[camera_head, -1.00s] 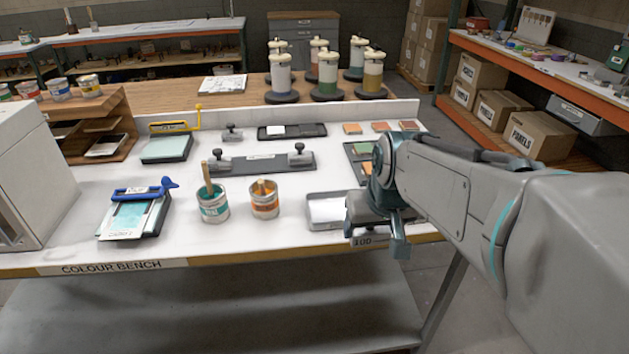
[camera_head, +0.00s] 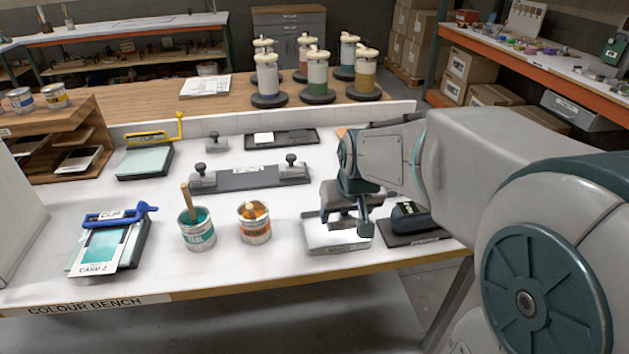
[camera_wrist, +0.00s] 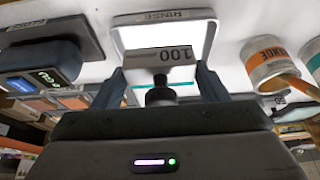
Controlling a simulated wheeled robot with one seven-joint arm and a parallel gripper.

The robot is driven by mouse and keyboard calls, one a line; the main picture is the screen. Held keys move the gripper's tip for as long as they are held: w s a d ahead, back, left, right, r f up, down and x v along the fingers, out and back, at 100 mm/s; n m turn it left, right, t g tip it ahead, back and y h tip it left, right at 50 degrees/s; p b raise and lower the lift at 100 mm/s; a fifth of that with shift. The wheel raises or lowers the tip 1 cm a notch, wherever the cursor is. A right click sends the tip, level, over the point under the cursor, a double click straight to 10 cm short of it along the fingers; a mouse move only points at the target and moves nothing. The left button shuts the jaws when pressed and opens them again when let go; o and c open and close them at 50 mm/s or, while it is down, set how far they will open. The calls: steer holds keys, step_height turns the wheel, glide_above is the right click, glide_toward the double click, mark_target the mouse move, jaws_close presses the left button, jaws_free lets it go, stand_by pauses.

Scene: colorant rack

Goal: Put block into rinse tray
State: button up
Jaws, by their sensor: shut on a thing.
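My gripper (camera_head: 350,212) hangs over the right part of the shallow rinse tray (camera_head: 318,248) at the front of the bench. In the wrist view my gripper (camera_wrist: 160,88) is shut on a grey block (camera_wrist: 175,56) marked "100", with a dark knob on it between the fingers. The tray (camera_wrist: 167,16), labelled RINSE on its rim, lies behind the block in that view. In the head view the gripper and arm largely hide the block. I cannot tell whether the block touches the tray floor.
A dark scanner-like device (camera_head: 408,216) on a dark pad stands right of the tray. An orange can (camera_head: 254,224) and a teal can (camera_head: 197,232) with sticks stand left. A dark rail (camera_head: 250,178) with knobbed blocks lies behind. The bench front edge is close to the tray.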

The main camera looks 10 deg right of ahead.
steer(key=w+f, duration=0.2)
steer(key=w, duration=0.2)
steer(key=shift+w+a+f, duration=0.35)
steer(key=shift+a+f, duration=0.05)
steer(key=shift+f, duration=2)
steer(key=shift+f, duration=0.1)
steer(key=shift+f, duration=0.15)
steer(key=o, duration=1.3)
steer(key=shift+r+p, duration=0.35)
steer(key=v, duration=1.1)
steer(key=shift+s+r, duration=0.1)
steer(key=shift+r, duration=0.1)
steer(key=s+f+g, duration=0.1)
steer(key=s+f, duration=0.3)
steer(key=s, duration=1.1)
steer(key=shift+s+f+g, duration=0.15)
steer(key=shift+s+g, duration=0.05)
steer(key=shift+g, duration=0.2)
